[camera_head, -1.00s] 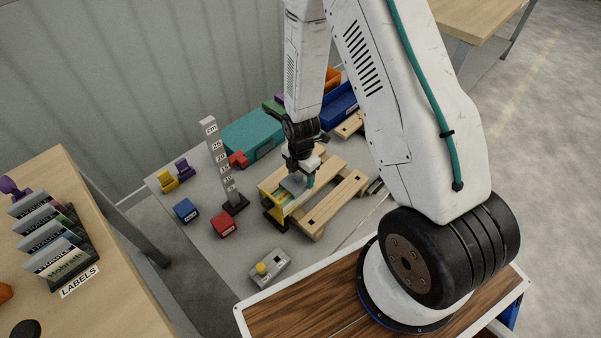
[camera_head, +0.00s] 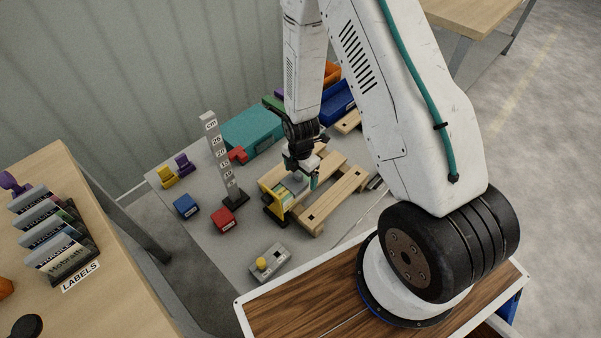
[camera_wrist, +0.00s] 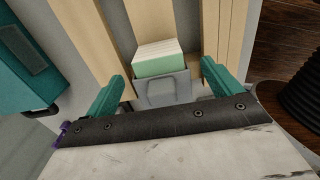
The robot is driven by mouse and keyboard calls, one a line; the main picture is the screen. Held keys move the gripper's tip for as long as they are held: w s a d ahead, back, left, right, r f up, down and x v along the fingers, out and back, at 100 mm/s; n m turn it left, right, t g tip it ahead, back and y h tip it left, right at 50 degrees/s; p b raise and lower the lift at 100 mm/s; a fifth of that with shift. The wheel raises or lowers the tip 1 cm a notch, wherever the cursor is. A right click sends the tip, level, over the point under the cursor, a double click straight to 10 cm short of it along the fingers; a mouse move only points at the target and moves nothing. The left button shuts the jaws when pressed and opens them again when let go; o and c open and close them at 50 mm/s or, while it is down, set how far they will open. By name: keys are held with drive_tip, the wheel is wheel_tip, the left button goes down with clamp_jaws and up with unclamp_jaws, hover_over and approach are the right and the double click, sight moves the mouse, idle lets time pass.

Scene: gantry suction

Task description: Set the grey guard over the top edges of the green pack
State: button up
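In the wrist view the green pack (camera_wrist: 157,66), with a pale ribbed top, stands on wooden boards. A grey piece (camera_wrist: 166,89), which looks like the grey guard, is at the pack's near edge; whether it rests on the pack I cannot tell. The pack's pale top shows beyond it. My gripper (camera_wrist: 164,82) has its two teal fingers wide apart, one on each side of the grey piece, with gaps at both sides. In the head view my gripper (camera_head: 308,182) is low over the pallet, beside the pack (camera_head: 295,186), and partly hides it.
The wooden pallet (camera_head: 337,199) lies on the grey table, with a yellow-black stand (camera_head: 275,203) at its left. A tall marked post (camera_head: 222,165), red block (camera_head: 223,218), blue block (camera_head: 186,207) and teal case (camera_head: 253,130) stand around. A grey button box (camera_head: 268,262) is in front.

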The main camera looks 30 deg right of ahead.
drive_tip(key=shift+r, duration=3.9)
drive_tip(key=shift+s+m, duration=0.4)
drive_tip(key=shift+m, duration=0.4)
drive_tip(key=s+r+m, duration=0.6)
drive_tip(key=s+r, duration=0.1)
drive_tip(key=r, duration=0.5)
drive_tip(key=s+r+m, duration=0.7)
drive_tip(key=s+r, duration=0.1)
drive_tip(key=r, duration=0.4)
drive_tip(key=s+a+r+m+t, duration=0.1)
drive_tip(key=s+r+m, duration=0.6)
drive_tip(key=r, duration=0.6)
drive_tip(key=shift+s, duration=0.3)
